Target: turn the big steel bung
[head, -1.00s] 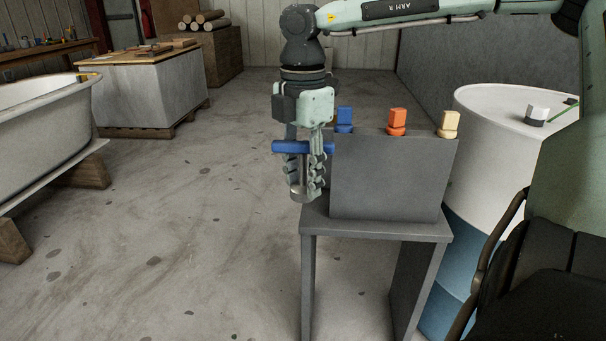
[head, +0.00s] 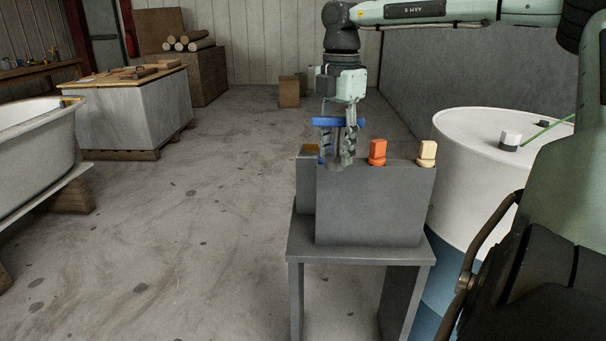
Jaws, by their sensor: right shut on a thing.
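My right gripper (head: 339,160) is shut on a tool with a blue crossbar (head: 326,122) and a steel lower part. It is at the left part of the grey rack (head: 370,208), close to its top edge; I cannot tell whether they touch. A white drum (head: 468,165) stands to the right. On its lid is a short plug (head: 510,139) with a pale top and dark base, apart from the gripper. It may be the big steel bung, but its material is unclear. My left gripper is not in view.
The rack stands on a grey stand (head: 355,250).

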